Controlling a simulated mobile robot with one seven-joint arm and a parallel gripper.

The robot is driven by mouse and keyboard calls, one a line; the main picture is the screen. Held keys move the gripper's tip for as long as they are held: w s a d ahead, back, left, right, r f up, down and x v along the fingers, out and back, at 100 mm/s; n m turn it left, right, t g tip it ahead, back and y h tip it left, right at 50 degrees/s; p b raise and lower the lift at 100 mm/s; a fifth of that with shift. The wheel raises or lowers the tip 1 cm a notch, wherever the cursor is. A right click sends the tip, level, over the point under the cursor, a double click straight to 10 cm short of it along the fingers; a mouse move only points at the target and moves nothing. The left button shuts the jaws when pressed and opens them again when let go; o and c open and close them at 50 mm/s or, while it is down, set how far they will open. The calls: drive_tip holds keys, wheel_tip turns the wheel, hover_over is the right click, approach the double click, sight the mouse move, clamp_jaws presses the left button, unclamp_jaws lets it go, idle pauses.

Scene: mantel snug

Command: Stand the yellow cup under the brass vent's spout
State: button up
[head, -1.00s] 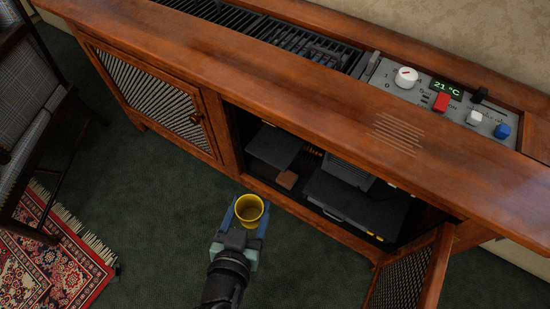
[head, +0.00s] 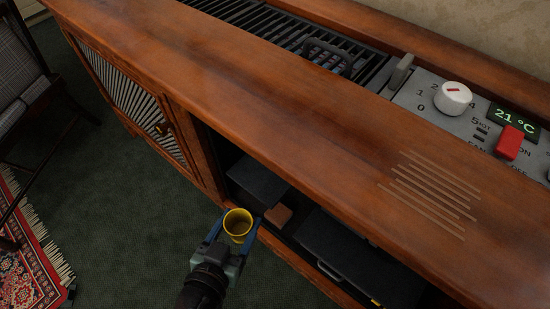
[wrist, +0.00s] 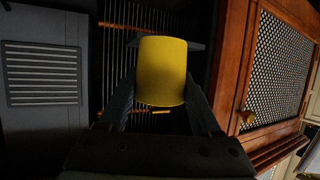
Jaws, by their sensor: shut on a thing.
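The yellow cup (head: 238,222) is between the two blue fingers of my gripper (head: 237,226), which is shut on it. In the head view the cup is upright, with its open mouth facing up, at the front of the open cabinet bay. In the wrist view the cup (wrist: 163,70) fills the space between the fingertips, with dark space and copper-coloured bars (wrist: 113,55) behind it. I cannot make out the brass vent or its spout for certain in either view.
The wooden cabinet top (head: 300,110) overhangs the bay. Inside are a dark box (head: 258,182), a small brown block (head: 278,215) and a larger dark case (head: 345,255). A mesh door (wrist: 283,75) stands at the right in the wrist view.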

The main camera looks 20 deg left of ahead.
drive_tip(key=w+b, duration=0.1)
drive_tip(key=w, duration=0.3)
drive_tip(key=w+b, duration=0.1)
drive_tip(key=w, duration=0.4)
drive_tip(key=w+b, duration=0.1)
drive_tip(key=w, duration=0.3)
drive_tip(key=shift+w+a, duration=0.25)
drive_tip(key=shift+a, duration=0.1)
drive_tip(key=w+b, duration=0.2)
drive_tip(key=w, duration=0.2)
drive_tip(key=shift+s+f+b, duration=0.15)
drive_tip(key=shift+f+b, duration=0.3)
drive_tip(key=shift+f, duration=0.25)
drive_tip(key=shift+f, duration=0.1)
drive_tip(key=shift+f, duration=0.15)
drive_tip(key=o, duration=1.5)
drive_tip(key=shift+r, duration=0.2)
